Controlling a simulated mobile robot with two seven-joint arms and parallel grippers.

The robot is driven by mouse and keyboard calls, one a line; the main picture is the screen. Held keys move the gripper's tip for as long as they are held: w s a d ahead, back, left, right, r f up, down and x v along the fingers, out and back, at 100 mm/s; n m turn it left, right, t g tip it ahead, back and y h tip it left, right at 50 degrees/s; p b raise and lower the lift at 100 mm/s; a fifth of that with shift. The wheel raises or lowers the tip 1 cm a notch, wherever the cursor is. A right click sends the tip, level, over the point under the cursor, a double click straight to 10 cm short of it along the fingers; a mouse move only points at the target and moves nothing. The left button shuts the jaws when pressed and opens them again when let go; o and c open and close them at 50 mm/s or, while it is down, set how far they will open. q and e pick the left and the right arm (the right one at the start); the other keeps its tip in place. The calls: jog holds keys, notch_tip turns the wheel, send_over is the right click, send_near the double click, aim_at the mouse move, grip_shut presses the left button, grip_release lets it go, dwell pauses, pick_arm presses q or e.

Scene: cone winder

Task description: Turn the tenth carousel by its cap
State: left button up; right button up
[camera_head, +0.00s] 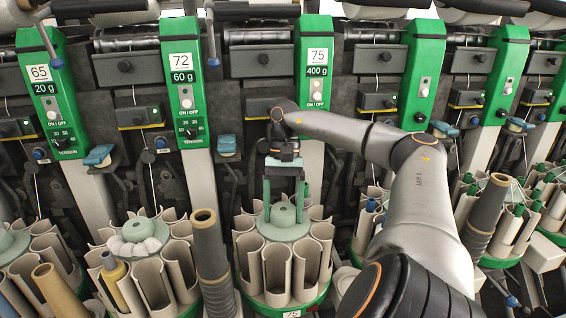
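The carousel marked 75 (276,270) stands at the lower middle, a ring of cream tubes on a green base. Its grey-green cap (284,230) has a raised knob on top. My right arm comes in from the right, and my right gripper (284,210) points down over this cap. Its two green fingers are spread, one on each side of the knob. I cannot tell whether they touch it. The tubes look empty. No number ten shows on this carousel. My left gripper is not in view.
A carousel with a whitish cap (138,236) and a yellow bobbin (115,276) stands to the left. Green machine panels (314,66) stand behind.

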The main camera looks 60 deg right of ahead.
jog(key=o, duration=0.4)
jog(key=shift+c, duration=0.2)
jog(key=shift+w+d+r+p, duration=0.15)
jog(key=shift+r+p, duration=0.15)
jog(key=shift+r, duration=0.25)
jog(key=p+v, duration=0.5)
jog(key=v, duration=0.1)
jog(key=shift+d+r+p, duration=0.1)
jog(key=shift+r+p, duration=0.2)
jog(key=shift+r, duration=0.05)
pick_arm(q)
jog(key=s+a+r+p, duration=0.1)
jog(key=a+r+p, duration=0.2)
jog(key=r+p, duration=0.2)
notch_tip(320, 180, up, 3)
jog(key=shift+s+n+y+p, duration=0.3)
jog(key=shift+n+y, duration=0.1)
pick_arm(e)
jog(key=v, duration=0.4)
jog(key=shift+w+d+r, duration=0.1)
jog(key=shift+d+r, duration=0.15)
